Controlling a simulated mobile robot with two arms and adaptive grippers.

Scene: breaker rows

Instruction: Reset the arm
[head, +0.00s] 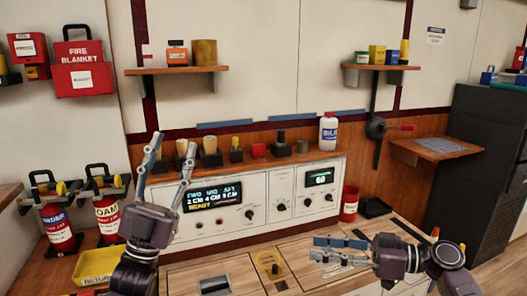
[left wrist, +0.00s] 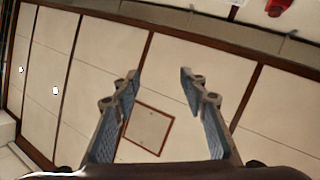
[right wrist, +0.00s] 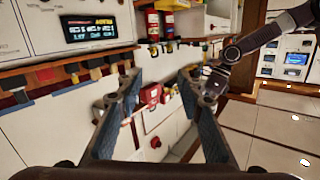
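My left gripper (head: 173,147) is raised in front of the left part of the control panel, fingers pointing up. In the left wrist view its fingers (left wrist: 159,78) stand wide apart with nothing between them. My right gripper (head: 316,249) is low over the wooden counter, fingers pointing left and lying nearly level. In the right wrist view its fingers (right wrist: 157,80) are apart and empty. The white control panel (head: 262,207) with lit displays stands behind both grippers. Neither gripper visibly holds anything.
A yellow ring-shaped item (head: 269,264) is on the counter between the grippers. A yellow tray (head: 97,266) and fire extinguishers (head: 56,230) are at left. A red can (head: 349,204) stands right of the panel. A wall lever (head: 376,128) with a red handle is higher up.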

